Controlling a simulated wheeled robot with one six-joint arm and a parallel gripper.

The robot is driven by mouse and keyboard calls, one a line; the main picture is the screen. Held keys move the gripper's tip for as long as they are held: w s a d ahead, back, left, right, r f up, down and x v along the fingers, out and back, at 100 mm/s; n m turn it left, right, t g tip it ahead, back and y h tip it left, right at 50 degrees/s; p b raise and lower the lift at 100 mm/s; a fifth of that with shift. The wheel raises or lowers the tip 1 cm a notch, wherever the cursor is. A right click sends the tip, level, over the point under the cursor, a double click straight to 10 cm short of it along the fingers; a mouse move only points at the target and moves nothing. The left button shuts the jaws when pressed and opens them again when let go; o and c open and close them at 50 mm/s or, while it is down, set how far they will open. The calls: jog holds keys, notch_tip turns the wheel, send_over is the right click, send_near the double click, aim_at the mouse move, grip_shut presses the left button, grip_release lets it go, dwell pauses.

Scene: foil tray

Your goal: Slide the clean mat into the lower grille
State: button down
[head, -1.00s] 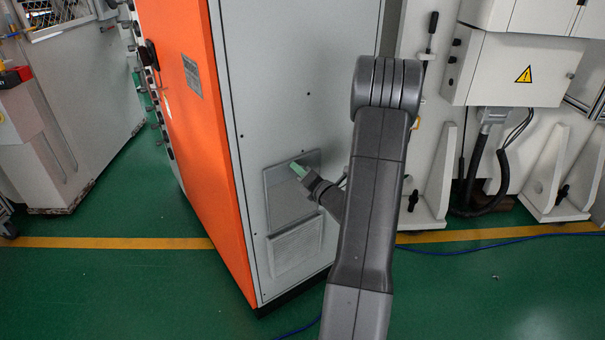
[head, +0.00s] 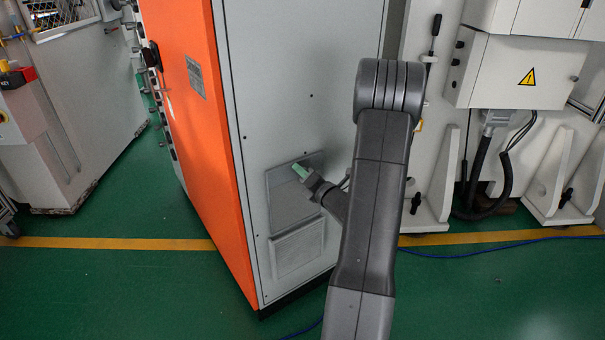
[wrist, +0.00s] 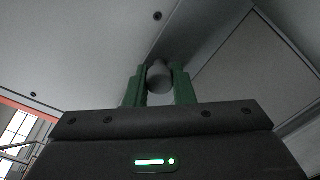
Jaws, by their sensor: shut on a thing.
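The lower grille (head: 298,252) is a pale slatted square low on the cabinet's grey side. Above it is a flat grey panel (head: 288,208) with a thin frame; I cannot tell whether its surface is a mat. My gripper (head: 300,170), with green fingers, is at this panel's upper edge. In the wrist view my gripper (wrist: 159,80) is shut on a grey rounded knob (wrist: 159,79). What the knob belongs to is unclear. A framed panel (wrist: 250,85) is to the right of the fingers. I cannot make out a separate clean mat.
The tall cabinet has an orange front (head: 205,150) and a grey side (head: 290,75). White machines (head: 520,65) stand at the right behind my arm. A blue cable (head: 500,247) lies on the green floor. The floor left of the cabinet is open.

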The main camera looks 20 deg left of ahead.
aim_at(297, 224)
jog(key=shift+f, duration=0.2)
jog(key=shift+f+b, duration=1.45)
jog(key=shift+f, duration=0.4)
jog(key=shift+f+b, duration=7.65)
jog(key=shift+f, duration=2.3)
